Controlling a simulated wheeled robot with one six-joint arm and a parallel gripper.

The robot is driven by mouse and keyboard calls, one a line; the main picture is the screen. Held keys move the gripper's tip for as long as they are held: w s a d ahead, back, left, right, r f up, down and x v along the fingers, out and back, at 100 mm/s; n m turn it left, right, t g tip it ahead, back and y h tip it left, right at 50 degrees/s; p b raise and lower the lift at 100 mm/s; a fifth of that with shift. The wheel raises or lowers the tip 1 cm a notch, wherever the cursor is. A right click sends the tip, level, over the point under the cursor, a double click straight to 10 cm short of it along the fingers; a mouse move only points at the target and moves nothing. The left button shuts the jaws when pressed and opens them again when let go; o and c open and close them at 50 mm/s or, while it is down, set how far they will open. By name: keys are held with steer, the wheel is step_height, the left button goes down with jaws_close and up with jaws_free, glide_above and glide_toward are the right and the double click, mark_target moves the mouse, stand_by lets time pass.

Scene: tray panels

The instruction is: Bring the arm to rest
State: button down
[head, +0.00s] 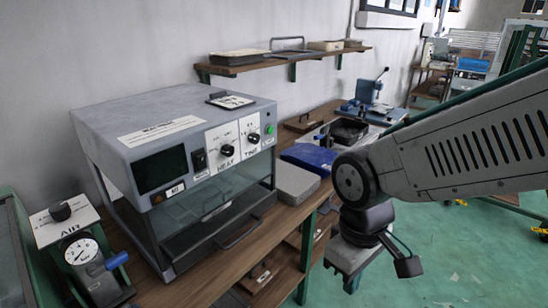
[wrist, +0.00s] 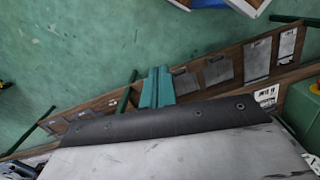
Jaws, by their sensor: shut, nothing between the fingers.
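My arm (head: 460,150) reaches in from the right in the head view, its grey link sloping down to a dark wrist joint (head: 366,222). My gripper (head: 351,284) hangs below that joint, in front of the bench and over the green floor. In the wrist view its two teal fingers (wrist: 157,72) lie side by side, shut and empty. The gripper body fills the bottom of that view. In the head view the fingertips are too small to make out.
A wall shelf (head: 285,62) holds trays. Open green floor (head: 470,260) lies right of the bench.

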steer(key=s+d+r+m+t, duration=0.2)
steer(key=s+d+r+m, duration=0.4)
steer(key=d+r, duration=0.4)
steer(key=d+m, duration=0.1)
steer(key=d, duration=0.2)
steer(key=shift+d+m, duration=0.15)
steer(key=shift+m, duration=0.25)
steer(key=shift+s, duration=0.1)
